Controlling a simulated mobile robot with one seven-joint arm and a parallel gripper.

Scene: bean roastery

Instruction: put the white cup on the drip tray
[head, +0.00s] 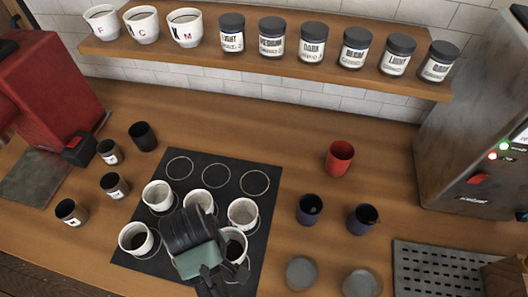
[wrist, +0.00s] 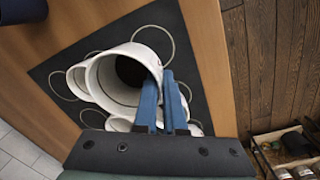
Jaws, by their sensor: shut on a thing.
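My gripper (wrist: 161,92) is shut on the rim wall of a white cup (wrist: 112,72), with one blue finger on each side of it. The cup's mouth faces the wrist camera and its inside is dark. In the head view my gripper hangs over the front of the black mat, its fingertips hidden; a white cup (head: 238,234) shows partly behind it and seems to be the held one. I cannot tell whether it is clear of the mat. The drip tray (head: 420,262), a dark perforated plate, lies at the lower right, well away from my gripper.
Several other white cups, such as one at the mat's left (head: 134,238), crowd the black mat (head: 262,160). Two blue cups (head: 308,209), a red cup (head: 340,158) and two grey round items (head: 301,272) stand between mat and tray. A steel machine (head: 470,150) stands behind the tray.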

